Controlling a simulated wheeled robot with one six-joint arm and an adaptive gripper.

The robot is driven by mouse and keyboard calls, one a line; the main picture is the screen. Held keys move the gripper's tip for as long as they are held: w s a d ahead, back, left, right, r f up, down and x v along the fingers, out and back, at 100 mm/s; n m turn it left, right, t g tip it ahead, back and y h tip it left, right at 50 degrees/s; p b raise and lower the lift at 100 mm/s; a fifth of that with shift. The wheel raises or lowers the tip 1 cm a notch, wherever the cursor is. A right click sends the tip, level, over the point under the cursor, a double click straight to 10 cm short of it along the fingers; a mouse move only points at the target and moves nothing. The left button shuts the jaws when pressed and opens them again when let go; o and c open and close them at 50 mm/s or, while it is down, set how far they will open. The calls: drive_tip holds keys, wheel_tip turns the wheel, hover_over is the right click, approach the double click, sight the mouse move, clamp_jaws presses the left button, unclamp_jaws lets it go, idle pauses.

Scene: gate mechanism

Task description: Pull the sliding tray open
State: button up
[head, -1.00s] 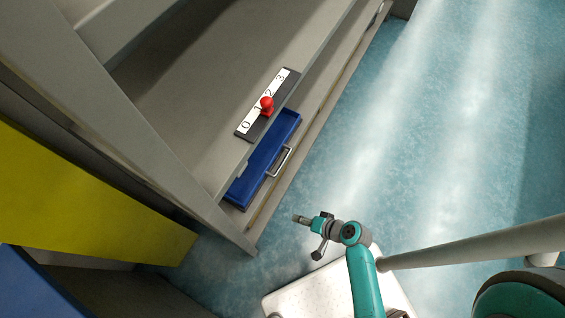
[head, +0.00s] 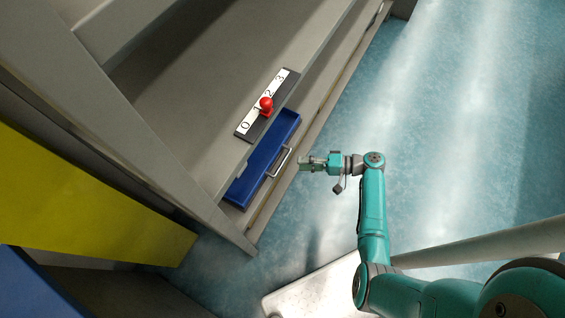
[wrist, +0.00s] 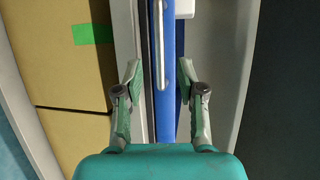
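The sliding tray (head: 262,166) is blue and sits under the shelf's front edge, partly covered by the shelf above. Its metal handle (head: 284,161) faces the floor side. In the wrist view the blue tray front (wrist: 169,100) runs upright, with the handle (wrist: 157,62) as a pale bar along it. My gripper (head: 304,164) is just right of the handle in the head view. In the wrist view my gripper (wrist: 161,72) has its two fingers spread wide, one on each side of the handle. Nothing is held; I cannot tell the exact depth gap.
A dark scale strip (head: 267,104) with numbers 0 to 3 and a red knob (head: 266,103) lies on the shelf above the tray. Cardboard-coloured boxes (wrist: 70,55) with a green patch show left in the wrist view. The blue floor (head: 440,130) is clear.

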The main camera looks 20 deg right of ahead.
sight(283, 163)
drive_tip(key=x, duration=0.8)
clamp_jaws()
